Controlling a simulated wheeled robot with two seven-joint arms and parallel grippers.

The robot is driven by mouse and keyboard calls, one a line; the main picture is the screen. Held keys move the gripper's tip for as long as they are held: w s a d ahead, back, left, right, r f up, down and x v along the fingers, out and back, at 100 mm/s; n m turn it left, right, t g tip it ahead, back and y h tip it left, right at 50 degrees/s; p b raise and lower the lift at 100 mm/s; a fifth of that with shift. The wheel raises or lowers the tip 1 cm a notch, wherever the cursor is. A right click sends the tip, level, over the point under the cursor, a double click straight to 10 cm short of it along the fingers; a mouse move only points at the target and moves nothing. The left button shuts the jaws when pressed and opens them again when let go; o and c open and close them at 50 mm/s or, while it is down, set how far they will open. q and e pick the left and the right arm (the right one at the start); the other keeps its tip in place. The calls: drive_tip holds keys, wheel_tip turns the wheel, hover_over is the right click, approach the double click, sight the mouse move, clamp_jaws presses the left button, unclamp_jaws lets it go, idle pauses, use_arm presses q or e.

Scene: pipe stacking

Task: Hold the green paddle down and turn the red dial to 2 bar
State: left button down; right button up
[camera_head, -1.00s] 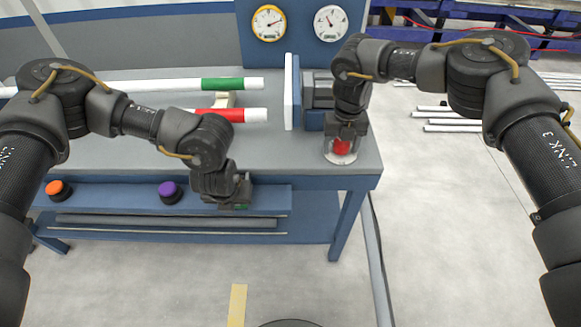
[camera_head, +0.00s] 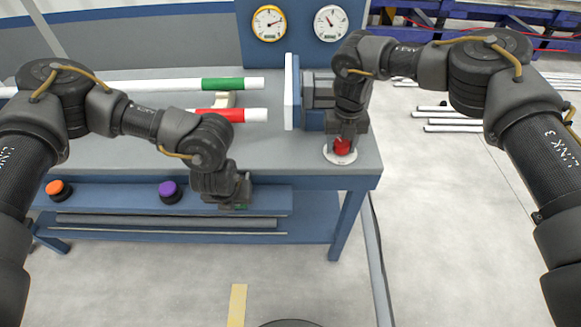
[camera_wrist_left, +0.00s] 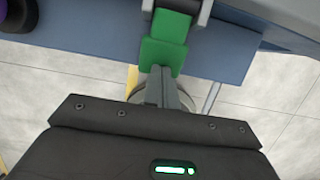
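The red dial (camera_head: 342,147) sits on a white round plate at the bench's right front corner. My right gripper (camera_head: 346,137) points down at the dial and partly covers it; its finger gap is not clear. The green paddle (camera_wrist_left: 165,50) sticks out from the bench front in the left wrist view. My left gripper (camera_wrist_left: 160,88) has its fingers together, with the tips against or over the paddle's outer end; pressing contact cannot be confirmed. In the head view only a sliver of the paddle (camera_head: 241,207) shows below my left gripper. A yellow-rimmed gauge (camera_head: 268,23) and a white-rimmed gauge (camera_head: 331,23) face me; their readings are too small to tell.
A green-banded pipe (camera_head: 222,85) and a red-banded pipe (camera_head: 221,115) lie on the bench (camera_head: 300,165). A white plate and grey block stand left of my right wrist. Orange (camera_head: 59,190) and purple (camera_head: 170,191) buttons sit on the front ledge.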

drive_tip(key=shift+w+d+r, duration=0.1)
drive_tip(key=shift+w+r, duration=0.4)
drive_tip(key=shift+r, duration=0.05)
drive_tip(key=c, duration=0.4)
drive_tip(key=shift+c, duration=0.2)
use_arm(q)
drive_tip(key=shift+s+r, duration=0.1)
use_arm(e)
drive_tip(key=shift+n, duration=1)
use_arm(q)
drive_tip(key=shift+a, duration=0.1)
use_arm(e)
drive_tip(key=shift+f+n, duration=0.2)
drive_tip(key=shift+n, duration=0.5)
drive_tip(key=shift+c, duration=0.3)
